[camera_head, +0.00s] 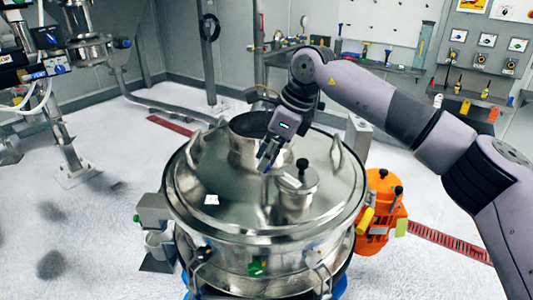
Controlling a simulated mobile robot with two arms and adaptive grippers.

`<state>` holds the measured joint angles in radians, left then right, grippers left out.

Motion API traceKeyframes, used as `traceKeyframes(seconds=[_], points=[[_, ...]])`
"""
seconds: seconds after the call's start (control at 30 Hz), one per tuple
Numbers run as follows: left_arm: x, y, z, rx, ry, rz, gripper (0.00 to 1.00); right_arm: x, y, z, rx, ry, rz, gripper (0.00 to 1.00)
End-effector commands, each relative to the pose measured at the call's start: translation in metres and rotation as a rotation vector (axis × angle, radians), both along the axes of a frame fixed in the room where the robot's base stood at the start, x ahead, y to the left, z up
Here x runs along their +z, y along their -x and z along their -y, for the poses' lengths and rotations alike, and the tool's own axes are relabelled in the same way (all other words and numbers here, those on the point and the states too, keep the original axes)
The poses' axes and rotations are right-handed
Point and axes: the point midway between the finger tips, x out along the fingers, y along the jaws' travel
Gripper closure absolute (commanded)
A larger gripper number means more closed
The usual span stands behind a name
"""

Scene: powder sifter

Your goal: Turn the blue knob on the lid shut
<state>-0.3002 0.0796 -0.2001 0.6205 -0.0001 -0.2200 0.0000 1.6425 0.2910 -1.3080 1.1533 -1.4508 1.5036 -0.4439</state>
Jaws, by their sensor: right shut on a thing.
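The round steel sifter lid (225,190) fills the middle of the head view. My right arm reaches in from the right, and my right gripper (267,160) points down over the lid, beside the raised round port (243,148). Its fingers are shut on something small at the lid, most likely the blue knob. No blue knob shows clearly, so its angle cannot be told. My left gripper is not in view.
A small capped port (297,188) with a black knob stands just right of my gripper. Loop handles (336,152) rise from the lid. An orange motor (381,205) sits at the sifter's right. Pipework (60,120) stands at the left, with open floor between.

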Motion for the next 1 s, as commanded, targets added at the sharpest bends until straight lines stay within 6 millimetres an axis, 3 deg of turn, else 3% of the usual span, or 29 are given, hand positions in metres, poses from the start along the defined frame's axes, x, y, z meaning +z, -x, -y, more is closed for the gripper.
traceKeyframes(seconds=[0.53, 0.57, 0.83, 1.0], points=[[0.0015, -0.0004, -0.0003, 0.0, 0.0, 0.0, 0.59, 0.0007, -0.0008, 0.0007, 0.023, 0.0, 0.002, 1.0], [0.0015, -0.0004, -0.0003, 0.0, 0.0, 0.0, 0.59, 0.0007, -0.0007, 0.0007, 0.023, 0.0, 0.002, 0.77], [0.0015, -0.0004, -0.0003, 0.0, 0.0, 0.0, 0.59, 0.0004, -0.0005, 0.0005, 0.023, 0.0, 0.001, 0.59], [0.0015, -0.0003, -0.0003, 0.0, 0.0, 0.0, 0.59, 0.0001, -0.0004, 0.0004, 0.023, 0.0, 0.001, 0.59]])
